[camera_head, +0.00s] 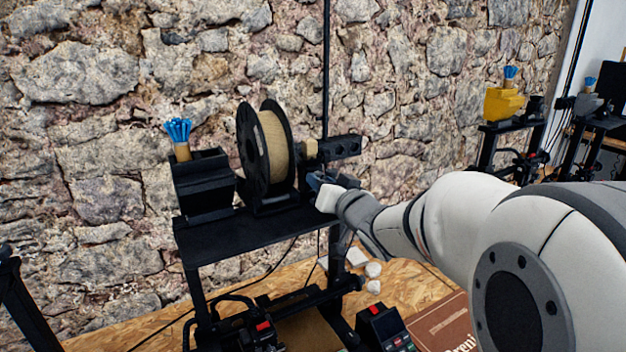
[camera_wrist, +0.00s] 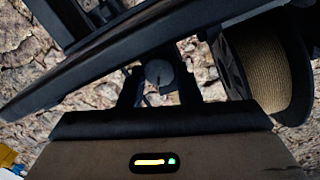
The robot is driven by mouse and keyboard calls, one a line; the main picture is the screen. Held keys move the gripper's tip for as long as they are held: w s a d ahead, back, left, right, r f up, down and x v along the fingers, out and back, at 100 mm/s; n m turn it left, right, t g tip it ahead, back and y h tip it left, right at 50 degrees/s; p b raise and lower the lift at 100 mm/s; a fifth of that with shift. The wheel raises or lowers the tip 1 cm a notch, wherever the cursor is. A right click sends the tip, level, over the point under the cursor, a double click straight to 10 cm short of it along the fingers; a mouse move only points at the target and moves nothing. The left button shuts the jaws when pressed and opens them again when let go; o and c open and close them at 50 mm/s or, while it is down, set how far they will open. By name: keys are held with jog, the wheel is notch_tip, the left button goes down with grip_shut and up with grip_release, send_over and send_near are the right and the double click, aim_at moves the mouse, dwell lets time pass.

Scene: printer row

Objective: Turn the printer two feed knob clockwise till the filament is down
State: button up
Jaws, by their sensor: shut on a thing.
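A black printer frame (camera_head: 240,229) stands at the wall with a spool of tan filament (camera_head: 275,145) on its top shelf. No number on it is readable. My gripper (camera_head: 318,181) reaches in from the right, just right of the spool, below a black bracket (camera_head: 340,147). In the wrist view a grey round knob (camera_wrist: 159,75) with a dark mark on its face sits between the two dark fingers of my gripper (camera_wrist: 160,88). They are shut on it. The spool (camera_wrist: 262,68) is to the right there. The filament's free end cannot be made out.
A black bin (camera_head: 203,186) with blue-tipped tools stands left of the spool. White pieces (camera_head: 372,270) lie on the chipboard bench (camera_head: 415,292), near a control box (camera_head: 386,328) and a brown box (camera_head: 447,325). A yellow holder (camera_head: 503,104) tops another printer farther right.

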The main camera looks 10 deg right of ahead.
dwell(0.3)
jog(key=o, duration=1)
jog(key=shift+c, duration=0.2)
jog(key=shift+s, duration=0.1)
jog(key=v, duration=0.7)
jog(key=shift+s+b, duration=0.3)
jog(key=shift+b, duration=0.1)
